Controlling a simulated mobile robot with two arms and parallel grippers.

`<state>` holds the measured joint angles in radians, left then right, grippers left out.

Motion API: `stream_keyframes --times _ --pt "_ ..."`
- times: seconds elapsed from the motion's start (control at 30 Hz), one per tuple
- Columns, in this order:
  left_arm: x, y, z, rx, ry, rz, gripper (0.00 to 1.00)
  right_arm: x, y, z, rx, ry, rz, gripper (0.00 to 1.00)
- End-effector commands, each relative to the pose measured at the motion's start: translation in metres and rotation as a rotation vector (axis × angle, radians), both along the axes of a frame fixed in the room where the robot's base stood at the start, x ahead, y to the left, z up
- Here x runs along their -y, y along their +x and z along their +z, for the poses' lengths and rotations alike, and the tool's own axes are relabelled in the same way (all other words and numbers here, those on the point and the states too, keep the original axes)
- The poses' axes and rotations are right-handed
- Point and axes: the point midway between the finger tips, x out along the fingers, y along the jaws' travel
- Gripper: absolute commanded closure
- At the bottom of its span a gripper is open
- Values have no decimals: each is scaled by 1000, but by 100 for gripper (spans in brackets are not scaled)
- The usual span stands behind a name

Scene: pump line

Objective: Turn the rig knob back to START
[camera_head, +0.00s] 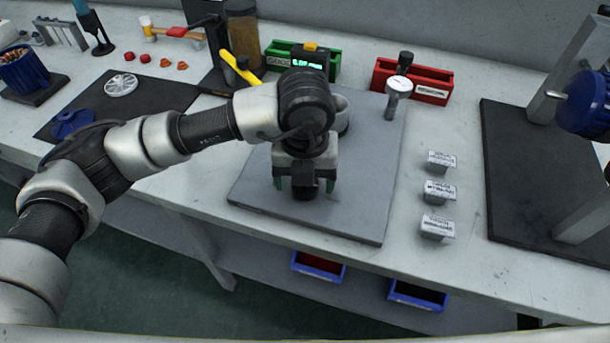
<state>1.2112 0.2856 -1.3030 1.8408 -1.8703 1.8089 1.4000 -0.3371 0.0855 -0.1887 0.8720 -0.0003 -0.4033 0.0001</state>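My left gripper (305,184) comes in from the left over the grey rig plate (355,200) and points down. Its two green-tipped fingers are spread apart. A dark round part (304,190) shows between them, with what looks like a gap on each side; it may be the knob, but I cannot tell for sure. The gripper and wrist cover most of the rig there, so no START mark or pointer can be read. A white-faced gauge (398,85) stands on a metal stem at the back right of the plate. My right gripper is not in view.
Several small labelled blocks (438,192) stand right of the plate. A red bin (430,82) and a green bin (320,62) stand behind it. A black mat (525,185) with a blue drum (588,103) on a stand is at right. The table's front edge (300,232) is close.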

Motion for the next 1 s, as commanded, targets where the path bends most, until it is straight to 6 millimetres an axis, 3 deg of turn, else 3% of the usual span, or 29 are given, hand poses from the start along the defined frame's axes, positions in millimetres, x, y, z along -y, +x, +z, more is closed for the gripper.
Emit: stream_keyframes --times 0.27,0.73,1.0 --pt "0 0 4 -1 -1 -2 25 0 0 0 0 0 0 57" --pt "0 0 88 2 -1 -1 25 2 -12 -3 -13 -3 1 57" --pt "0 0 108 -1 0 0 25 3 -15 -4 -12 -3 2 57"
